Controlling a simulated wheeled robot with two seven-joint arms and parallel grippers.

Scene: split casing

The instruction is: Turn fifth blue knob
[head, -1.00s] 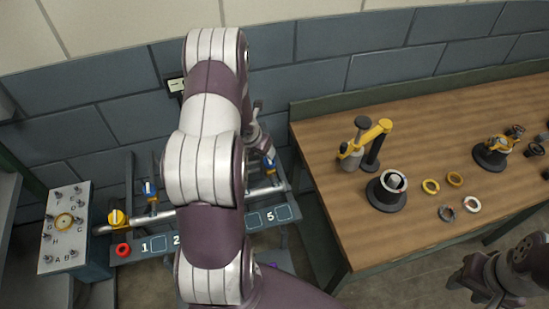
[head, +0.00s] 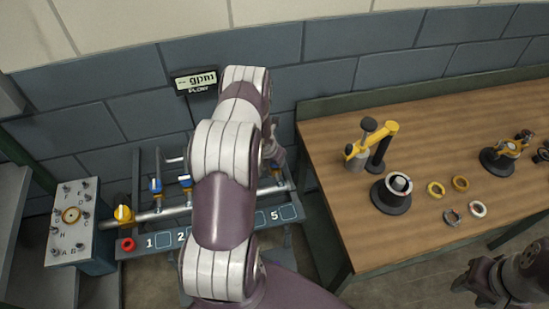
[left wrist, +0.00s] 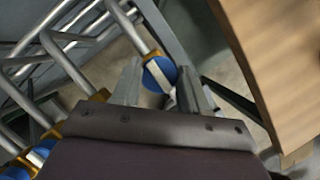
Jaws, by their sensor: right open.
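A blue knob (left wrist: 158,75) with a pale bar across it shows in the left wrist view, at the end of the pipe. My left gripper (left wrist: 160,84) is open, with one finger on each side of this knob; a narrow gap shows on the sides, and I cannot tell any contact. In the head view my left gripper (head: 272,146) is at the rack's right end, above the label 5 (head: 274,216), and largely covers the knob there. Other blue knobs (head: 155,186) sit along the pipe to the left; my left arm hides some. My right gripper (head: 478,279) is open, low at the right.
A flow display (head: 195,81) hangs on the wall. A yellow valve (head: 123,214), a red ring (head: 127,244) and a grey box with switches (head: 74,222) stand left. A wooden workbench (head: 340,140) with rings and stands lies close right of my left gripper.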

